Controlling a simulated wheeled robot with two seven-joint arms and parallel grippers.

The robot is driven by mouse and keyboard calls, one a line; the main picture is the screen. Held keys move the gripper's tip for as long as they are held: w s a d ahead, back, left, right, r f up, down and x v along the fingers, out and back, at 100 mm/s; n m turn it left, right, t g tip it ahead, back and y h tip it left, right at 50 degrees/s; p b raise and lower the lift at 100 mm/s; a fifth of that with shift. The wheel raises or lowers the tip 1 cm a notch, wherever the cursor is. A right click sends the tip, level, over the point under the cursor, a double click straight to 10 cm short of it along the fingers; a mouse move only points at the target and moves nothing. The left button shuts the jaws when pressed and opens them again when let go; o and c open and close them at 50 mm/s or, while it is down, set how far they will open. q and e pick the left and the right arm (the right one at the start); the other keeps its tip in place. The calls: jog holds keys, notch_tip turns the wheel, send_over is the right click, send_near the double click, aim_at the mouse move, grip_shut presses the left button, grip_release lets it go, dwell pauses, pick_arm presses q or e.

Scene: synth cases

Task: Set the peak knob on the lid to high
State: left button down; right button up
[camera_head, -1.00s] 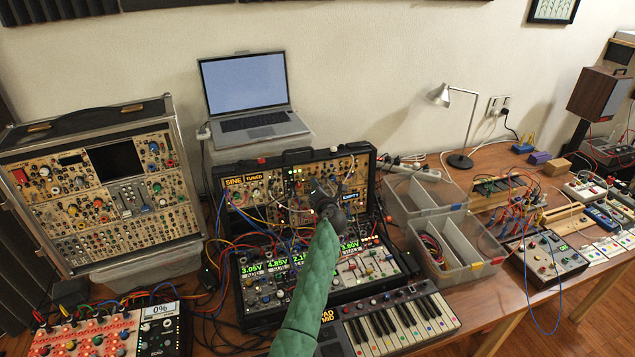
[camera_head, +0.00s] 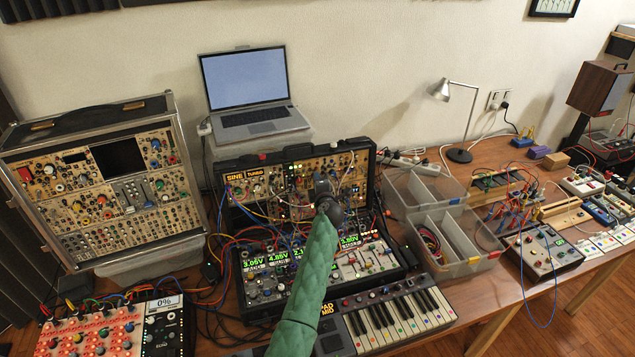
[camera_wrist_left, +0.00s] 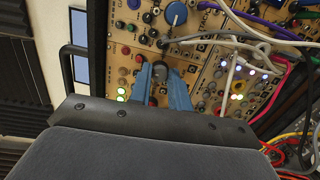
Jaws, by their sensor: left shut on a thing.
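The open black case's upright lid (camera_head: 372,168) carries a tan panel with knobs, lights and patch cables. My left gripper (camera_head: 322,184) is in front of the lid's middle, and the arm's green sleeve rises from below. In the left wrist view its two blue fingers (camera_wrist_left: 161,84) are shut on a small knob (camera_wrist_left: 160,71) on the lid panel, which I take to be the peak knob. Labels around it and its pointer are too small or hidden to read. My right gripper is not in view.
Patch cables (camera_wrist_left: 240,40) hang across the panel close beside the fingers. A keyboard (camera_head: 400,315) lies in front of the case. Clear bins (camera_head: 455,245) stand to its right, a laptop (camera_head: 250,95) behind, and another synth case (camera_head: 100,190) to the left.

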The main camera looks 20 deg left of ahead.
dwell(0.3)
pick_arm(q)
jog(key=c, duration=1.3)
grip_release()
